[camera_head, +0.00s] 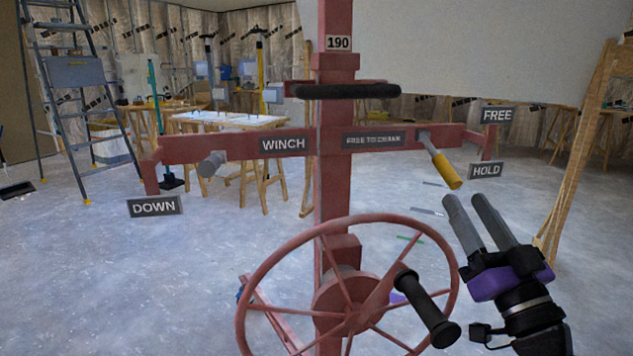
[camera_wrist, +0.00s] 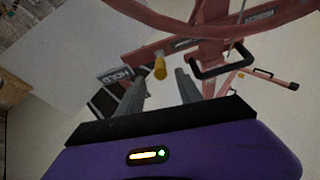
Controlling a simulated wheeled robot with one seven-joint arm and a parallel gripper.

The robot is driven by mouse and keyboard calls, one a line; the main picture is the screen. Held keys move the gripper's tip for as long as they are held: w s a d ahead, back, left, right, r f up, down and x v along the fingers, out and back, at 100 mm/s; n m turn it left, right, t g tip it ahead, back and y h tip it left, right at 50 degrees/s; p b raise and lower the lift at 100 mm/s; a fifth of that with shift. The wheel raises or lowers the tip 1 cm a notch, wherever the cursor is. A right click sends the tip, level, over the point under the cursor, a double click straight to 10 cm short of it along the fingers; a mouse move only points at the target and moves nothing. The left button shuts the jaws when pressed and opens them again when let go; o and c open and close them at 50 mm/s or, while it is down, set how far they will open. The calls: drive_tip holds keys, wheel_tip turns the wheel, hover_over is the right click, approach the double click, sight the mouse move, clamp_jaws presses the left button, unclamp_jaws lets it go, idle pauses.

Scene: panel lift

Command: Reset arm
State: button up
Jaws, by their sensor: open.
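My gripper (camera_head: 466,211) is open and empty, in the air to the right of the red panel lift in the head view. Its two grey fingers also show apart in the wrist view (camera_wrist: 160,90). The lift's red post (camera_head: 335,195) stands upright with a "190" label. The red crank wheel (camera_head: 257,262) with a black handle (camera_head: 427,308) is at the lower middle.
A grey knob (camera_head: 212,164) sits at the crossbar's left, above the "DOWN" sign (camera_head: 155,206). A black bar handle (camera_head: 347,91) crosses the post. A wooden frame (camera_head: 580,150) stands at the right. A ladder (camera_head: 75,90) and worktables (camera_head: 235,124) are behind. Open floor lies at the left.

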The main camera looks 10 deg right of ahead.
drive_tip(key=s+a+f+m+g+h, duration=0.2)
drive_tip(key=s+f+m+h, duration=0.25)
drive_tip(key=s+f, duration=1.15)
drive_tip(key=s+a+f+n+g+y, duration=0.25)
drive_tip(key=s+a+f, duration=0.35)
drive_tip(key=s, duration=0.5)
drive_tip(key=s+a+f+n+g+y, duration=0.1)
drive_tip(key=s+a+f+n+g, duration=0.25)
drive_tip(key=s+f, duration=0.6)
wheel_tip(320, 180, up, 26)
drive_tip(key=s+p, duration=0.1)
drive_tip(key=p, duration=2.3)
drive_tip(key=shift+s+d+f+g, duration=0.2)
drive_tip(key=shift+s+g, duration=0.2)
drive_tip(key=shift+m, duration=0.25)
